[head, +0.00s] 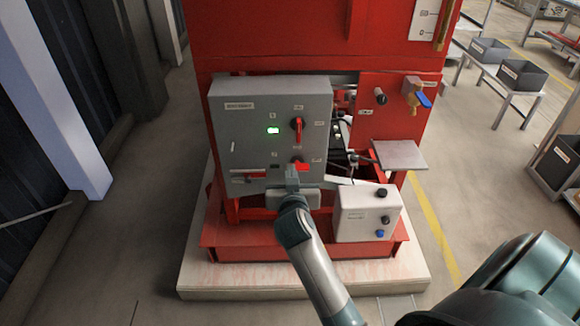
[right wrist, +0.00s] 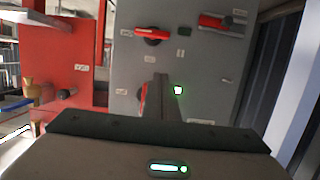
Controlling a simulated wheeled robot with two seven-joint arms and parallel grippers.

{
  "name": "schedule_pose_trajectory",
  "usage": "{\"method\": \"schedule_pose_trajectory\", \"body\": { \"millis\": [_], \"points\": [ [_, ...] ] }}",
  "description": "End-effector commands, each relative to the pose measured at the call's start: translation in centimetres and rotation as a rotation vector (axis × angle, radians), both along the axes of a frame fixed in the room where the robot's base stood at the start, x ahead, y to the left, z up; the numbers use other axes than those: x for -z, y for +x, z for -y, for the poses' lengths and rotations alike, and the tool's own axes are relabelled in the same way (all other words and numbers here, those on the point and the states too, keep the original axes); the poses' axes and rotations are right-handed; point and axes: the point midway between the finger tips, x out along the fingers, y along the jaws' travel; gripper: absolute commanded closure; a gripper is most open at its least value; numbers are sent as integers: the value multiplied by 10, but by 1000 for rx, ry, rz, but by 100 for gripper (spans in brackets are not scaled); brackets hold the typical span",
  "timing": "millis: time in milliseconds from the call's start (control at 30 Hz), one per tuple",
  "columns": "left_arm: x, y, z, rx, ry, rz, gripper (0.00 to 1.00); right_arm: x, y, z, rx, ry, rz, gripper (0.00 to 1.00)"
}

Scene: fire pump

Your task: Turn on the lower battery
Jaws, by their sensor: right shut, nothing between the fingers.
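A grey control box (head: 235,115) on the red pump frame carries an upper red rotary switch (head: 297,130) with its handle upright. A lower red rotary switch (head: 303,165) sits below it, its handle lying roughly sideways. In the right wrist view, turned over, the lower switch (right wrist: 155,32) is near the top and the upper switch (right wrist: 142,97) is beside the fingers. My right gripper (head: 292,172) is shut and empty, in front of the box's lower part, close to the lower switch in the head view. Contact cannot be told. My left gripper is not in view.
A green light (head: 272,130) glows on the box. A red lever (head: 247,178) is at its lower left. A white box (head: 367,215) with knobs stands to the right, below a grey shelf plate (head: 400,155). Open floor lies left of the pump's base.

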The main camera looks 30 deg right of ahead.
Motion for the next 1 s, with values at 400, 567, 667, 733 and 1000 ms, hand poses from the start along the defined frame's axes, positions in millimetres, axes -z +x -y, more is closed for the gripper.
{"method": "schedule_pose_trajectory", "body": {
  "millis": [400, 567, 667, 733, 1000],
  "points": [
    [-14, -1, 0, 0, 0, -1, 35, 9, 39, 25, 0, -3, -2, 100],
    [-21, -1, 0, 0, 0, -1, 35, 15, 61, 38, 0, -4, -2, 100],
    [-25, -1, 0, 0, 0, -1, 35, 19, 74, 46, 0, -2, -3, 100],
    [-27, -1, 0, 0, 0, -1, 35, 21, 82, 51, 0, -3, -2, 100],
    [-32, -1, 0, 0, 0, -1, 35, 57, 80, 50, 0, -1, -3, 100]
  ]
}}
